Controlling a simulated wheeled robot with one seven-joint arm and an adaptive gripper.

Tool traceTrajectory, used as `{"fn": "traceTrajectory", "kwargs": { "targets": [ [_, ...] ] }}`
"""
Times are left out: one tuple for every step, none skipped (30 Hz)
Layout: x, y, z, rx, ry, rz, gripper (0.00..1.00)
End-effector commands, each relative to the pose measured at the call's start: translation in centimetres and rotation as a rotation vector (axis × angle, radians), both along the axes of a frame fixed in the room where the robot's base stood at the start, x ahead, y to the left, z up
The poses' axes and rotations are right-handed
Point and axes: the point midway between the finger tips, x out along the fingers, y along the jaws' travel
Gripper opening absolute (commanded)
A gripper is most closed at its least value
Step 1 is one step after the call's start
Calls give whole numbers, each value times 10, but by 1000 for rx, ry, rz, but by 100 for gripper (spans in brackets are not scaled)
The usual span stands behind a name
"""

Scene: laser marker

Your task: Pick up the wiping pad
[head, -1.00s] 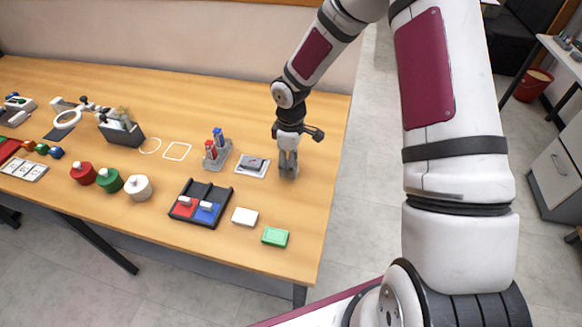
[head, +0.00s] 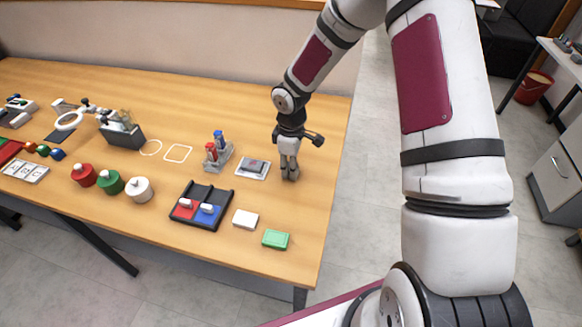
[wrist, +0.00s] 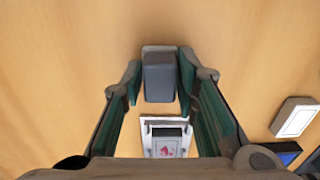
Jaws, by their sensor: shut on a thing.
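A small dark grey block, which I take to be the wiping pad (wrist: 160,78), is between the two fingers in the wrist view. My gripper (wrist: 158,85) is shut on it. In the head view my gripper (head: 290,174) points down at the tabletop, near the table's right end, and the fingers hide the pad. I cannot tell whether the pad touches the table. A white tray (head: 252,176) with a flat piece in it lies just left of my gripper. This tray also shows below the pad in the wrist view (wrist: 147,131).
A black tray with red and blue compartments (head: 203,220), a white block (head: 245,219) and a green block (head: 275,239) lie toward the front. The table (head: 310,215) is bare around the gripper's right side.

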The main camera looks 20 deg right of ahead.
Motion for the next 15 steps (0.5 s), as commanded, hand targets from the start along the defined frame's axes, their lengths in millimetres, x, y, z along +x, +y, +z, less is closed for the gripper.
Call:
{"fn": "traceTrajectory", "kwargs": {
  "targets": [
    [1, 0, 3, 0, -1, 0, 2],
    [1, 0, 4, 0, -2, 0, 2],
    [1, -1, 7, -1, -3, 0, 2],
    [1, -1, 10, -1, -3, -1, 2],
    [1, -1, 13, -2, -2, -2, 2],
    [1, -1, 17, -1, -2, -2, 2],
    [2, -1, 21, -1, -4, -1, 2],
    [2, -1, 26, -1, -4, 0, 2],
    [1, 0, 31, -1, -3, -1, 2],
    [1, 0, 36, -2, -3, -1, 2],
    [-9, 3, 35, -2, 2, 3, 2],
    [-18, 6, 35, -2, 2, 5, 2],
    [-24, 8, 36, -2, 2, 5, 2],
    [-31, 10, 36, -2, 1, 4, 2],
    [-40, 14, 38, -3, 1, 5, 2]
  ]
}}
